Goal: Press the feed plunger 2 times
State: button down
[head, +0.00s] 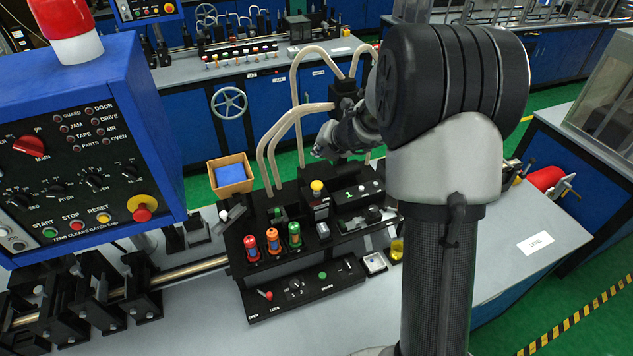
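A yellow-topped knob (317,186) stands upright on a dark block at the back of the black machine (340,246); it looks like a plunger, but I read no label that names it the feed plunger. My gripper (322,151) is above and slightly behind this knob, apart from it in the picture. The gripper is small and dark here, partly merged with the black block and pale hoses behind it, so its fingers are unclear. I see nothing held in it. My arm hides part of the machine's right side.
Red, orange and green capped cylinders (272,241) stand on the machine's front left. Pale hoses (270,150) arch over its back. A blue control panel (90,150) stands at left. An orange bin (230,176) lies behind. The grey bench (300,330) is clear in front.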

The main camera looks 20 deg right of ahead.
aim_at(320, 183)
jog(key=shift+f, duration=0.15)
notch_tip(320, 183, down, 8)
jog(key=b, duration=0.8)
jog(key=shift+f+b, duration=0.25)
jog(key=shift+b, duration=0.15)
dwell(0.9)
jog(key=shift+f+b, duration=0.35)
jog(key=shift+f, duration=0.1)
jog(key=shift+f+b, duration=1.15)
jog(key=shift+f, duration=0.2)
dwell(0.9)
jog(key=shift+r, duration=0.1)
jog(key=shift+r+p, duration=1.7)
jog(key=shift+p, duration=0.15)
